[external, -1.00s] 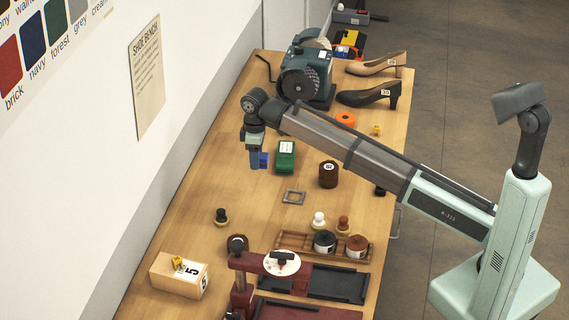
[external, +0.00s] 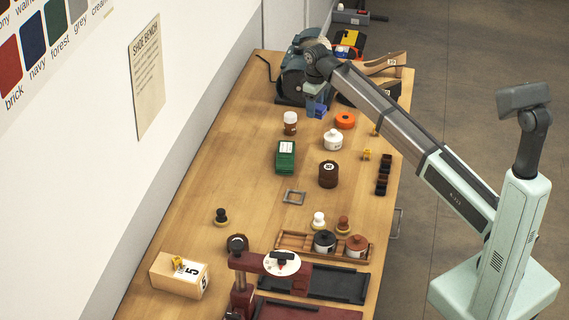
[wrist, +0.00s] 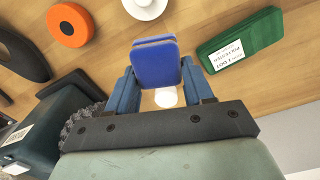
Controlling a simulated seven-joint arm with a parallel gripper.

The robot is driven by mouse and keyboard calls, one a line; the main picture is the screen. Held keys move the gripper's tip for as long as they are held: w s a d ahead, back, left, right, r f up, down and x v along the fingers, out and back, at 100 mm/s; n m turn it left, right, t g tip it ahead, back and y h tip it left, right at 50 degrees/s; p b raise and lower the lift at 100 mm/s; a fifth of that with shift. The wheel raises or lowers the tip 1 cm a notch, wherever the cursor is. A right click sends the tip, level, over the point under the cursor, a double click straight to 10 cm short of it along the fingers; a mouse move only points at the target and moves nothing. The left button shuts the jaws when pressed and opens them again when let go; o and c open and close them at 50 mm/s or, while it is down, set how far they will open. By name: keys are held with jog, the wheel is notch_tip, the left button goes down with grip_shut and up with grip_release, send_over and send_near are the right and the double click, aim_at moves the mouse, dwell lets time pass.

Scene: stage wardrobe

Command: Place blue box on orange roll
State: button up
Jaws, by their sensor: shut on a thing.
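The blue box (wrist: 156,66) is held between the two fingers of my gripper (wrist: 162,88) in the wrist view. In the external view my gripper (external: 316,106) is shut on it above the far part of the bench, and the box (external: 319,110) shows only in part. The orange roll (external: 345,120) lies flat on the bench to the right of my gripper, with a dark centre. In the wrist view the roll (wrist: 70,25) is at the upper left, apart from the box.
A grinder (external: 291,80) and dark shoe (external: 372,95) stand close by at the far end. A white pot (external: 333,139), a white-capped brown jar (external: 290,123), a green box (external: 285,157) and a brown spool (external: 328,174) stand nearer. Bare bench lies left of the jar.

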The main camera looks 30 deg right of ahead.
jog(key=r+m, duration=0.1)
jog(key=r, duration=0.1)
send_over(341, 117)
jog(key=shift+d+f+n, duration=0.1)
jog(key=shift+f+n, duration=0.55)
jog(key=shift+f, duration=1.05)
jog(key=shift+a+f+n, duration=0.1)
jog(key=shift+f+n, duration=0.6)
jog(key=shift+f, duration=1)
jog(key=shift+d+f+n, duration=0.1)
jog(key=shift+f+n, duration=0.55)
jog(key=shift+f, duration=1.05)
jog(key=shift+f, duration=0.1)
jog(key=o, duration=1)
notch_tip(341, 117, up, 12)
jog(key=shift+r, duration=0.15)
